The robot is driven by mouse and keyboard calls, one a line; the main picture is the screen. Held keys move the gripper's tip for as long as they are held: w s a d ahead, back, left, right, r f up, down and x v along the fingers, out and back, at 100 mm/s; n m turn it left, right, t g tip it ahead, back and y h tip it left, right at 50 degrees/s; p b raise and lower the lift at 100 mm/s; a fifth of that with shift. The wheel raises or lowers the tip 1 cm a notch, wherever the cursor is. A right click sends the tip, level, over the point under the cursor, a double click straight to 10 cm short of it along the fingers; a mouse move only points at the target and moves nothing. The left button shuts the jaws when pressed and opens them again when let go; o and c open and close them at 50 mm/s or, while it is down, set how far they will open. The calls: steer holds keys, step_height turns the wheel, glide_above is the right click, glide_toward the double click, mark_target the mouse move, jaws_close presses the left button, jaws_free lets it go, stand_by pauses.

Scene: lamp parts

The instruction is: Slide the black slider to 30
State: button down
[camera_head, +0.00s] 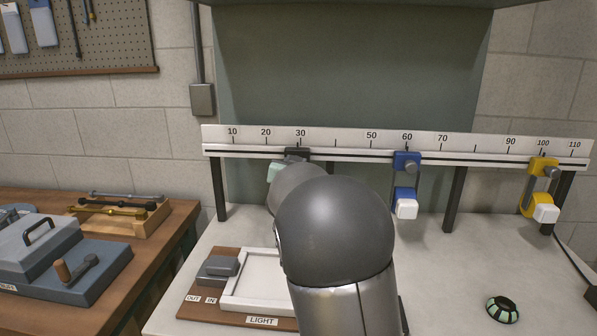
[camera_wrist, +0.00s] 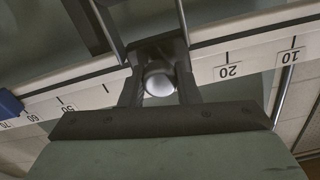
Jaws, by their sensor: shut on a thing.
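The black slider (camera_head: 297,153) sits on the ruler rail (camera_head: 440,153), right under the 30 label in the head view. In the wrist view the slider (camera_wrist: 158,48) shows upside down, with a round pale knob (camera_wrist: 158,83) towards me. It covers the scale between the 20 label and the 50 label. My gripper (camera_wrist: 159,90) is shut on the black slider, with a dark finger on each side of the knob. In the head view my arm hides the fingers and the slider's lower part.
A blue slider (camera_head: 406,162) sits at 60 and a yellow slider (camera_head: 543,167) near 100, both right of my arm. A framed panel marked LIGHT (camera_head: 262,321) lies below the rail. A dark round button (camera_head: 502,309) stands at the front right.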

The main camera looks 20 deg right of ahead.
steer(key=shift+s+d, duration=0.2)
steer(key=shift+d, duration=0.1)
steer(key=c, duration=1.1)
jaws_free()
steer(key=v, duration=1.7)
steer(key=shift+s+b, duration=0.2)
steer(key=shift+b, duration=0.25)
steer(key=shift+a+f, duration=0.1)
